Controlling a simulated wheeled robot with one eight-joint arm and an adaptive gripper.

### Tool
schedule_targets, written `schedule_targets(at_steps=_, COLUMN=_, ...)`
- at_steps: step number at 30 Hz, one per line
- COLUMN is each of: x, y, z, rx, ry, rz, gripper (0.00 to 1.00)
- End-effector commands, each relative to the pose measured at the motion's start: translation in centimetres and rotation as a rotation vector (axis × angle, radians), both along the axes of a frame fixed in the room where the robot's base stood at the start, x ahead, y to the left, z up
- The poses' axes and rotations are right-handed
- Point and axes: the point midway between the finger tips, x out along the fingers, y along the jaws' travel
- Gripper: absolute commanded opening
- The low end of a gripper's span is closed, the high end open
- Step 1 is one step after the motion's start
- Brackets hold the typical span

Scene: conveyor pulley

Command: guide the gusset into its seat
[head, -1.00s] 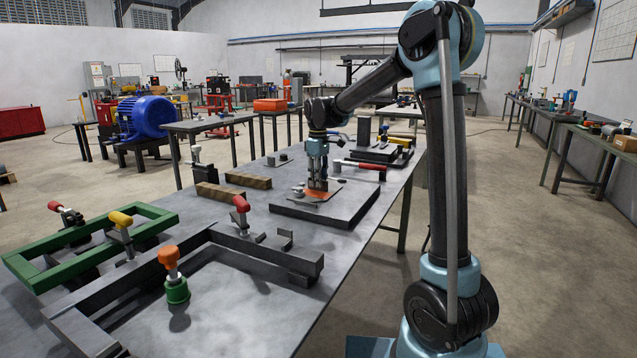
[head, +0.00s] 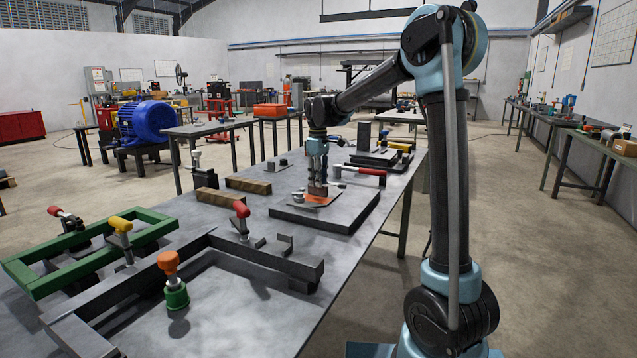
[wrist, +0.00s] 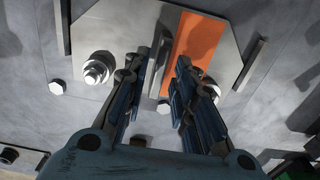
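My gripper (wrist: 160,100) points down over a thick dark steel block (head: 350,215) on the bench. A thin grey piece, which looks like the gusset (wrist: 160,68), stands edge-on between its two fingers, and the fingers appear closed on it. Below is a light grey plate (wrist: 118,30) with cut corners and an orange patch (wrist: 200,45) to the right of the gusset. In the head view the orange patch (head: 322,200) shows under my gripper (head: 317,188). The gusset's lower edge is hidden, so I cannot tell whether it touches the plate.
A bolt with a washer (wrist: 97,69) stands left of the fingers, with a smaller bolt head (wrist: 57,87) nearby. A red-handled clamp (head: 362,171) lies behind the block. Wooden bars (head: 248,184), a dark angled frame (head: 265,258) and a green frame (head: 100,245) occupy the bench's left and front.

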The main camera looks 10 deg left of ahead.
Motion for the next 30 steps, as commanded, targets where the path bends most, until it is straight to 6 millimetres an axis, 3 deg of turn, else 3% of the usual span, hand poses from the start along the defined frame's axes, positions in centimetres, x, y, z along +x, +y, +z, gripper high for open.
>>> schedule_targets(at_steps=11, x=-0.01, y=0.0, z=0.25, rx=0.0, ry=0.0, rz=0.0, gripper=0.25)
schedule_targets(at_steps=12, x=0.0, y=0.0, z=0.25, rx=0.0, ry=0.0, rz=0.0, gripper=0.27)
schedule_targets(at_steps=15, x=0.0, y=0.0, z=0.24, rx=0.0, ry=0.0, rz=0.0, gripper=0.48)
schedule_targets(at_steps=30, x=0.02, y=0.02, z=0.21, rx=0.0, ry=0.0, rz=0.0, gripper=0.48)
